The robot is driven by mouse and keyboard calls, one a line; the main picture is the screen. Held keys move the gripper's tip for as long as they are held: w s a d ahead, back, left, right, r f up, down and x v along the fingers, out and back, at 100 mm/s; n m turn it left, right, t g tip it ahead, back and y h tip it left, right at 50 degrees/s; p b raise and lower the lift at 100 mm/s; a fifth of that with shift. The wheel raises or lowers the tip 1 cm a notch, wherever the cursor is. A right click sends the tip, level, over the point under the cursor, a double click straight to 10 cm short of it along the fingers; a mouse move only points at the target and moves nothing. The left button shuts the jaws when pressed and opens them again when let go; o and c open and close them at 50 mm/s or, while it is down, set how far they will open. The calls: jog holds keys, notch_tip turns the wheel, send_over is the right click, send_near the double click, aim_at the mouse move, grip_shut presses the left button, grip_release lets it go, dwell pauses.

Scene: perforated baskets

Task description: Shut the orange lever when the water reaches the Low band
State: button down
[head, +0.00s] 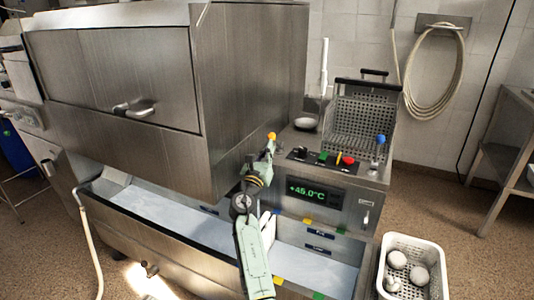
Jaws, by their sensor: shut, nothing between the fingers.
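The orange knob (271,136) of a lever stands at the left end of the control panel; the lever's stem is mostly hidden behind my arm. My gripper (268,150) is shut and empty, just below the knob. I cannot tell whether it touches the lever. Pale bluish water (165,214) lies in the long steel trough and also shows right of my arm. Dark blue labels (320,234) mark the trough's back wall above the water; their text is too small to read, so I cannot tell which is the Low band.
A blue-knobbed lever (381,139) stands at the panel's right. Between are buttons and a red knob (348,160); the display (315,191) reads +45.0°C. A perforated basket (365,112) sits behind. A steel hood (165,75) overhangs the left. A white basket (388,238) stands at lower right.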

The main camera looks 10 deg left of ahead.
jog(key=shift+w+d+r+p, duration=0.1)
jog(key=shift+w+r+p, duration=0.25)
jog(key=shift+r+p, duration=0.35)
jog(key=shift+w+d+r+p, duration=0.1)
jog(key=shift+w+r+p, duration=0.2)
jog(key=shift+r+p, duration=0.35)
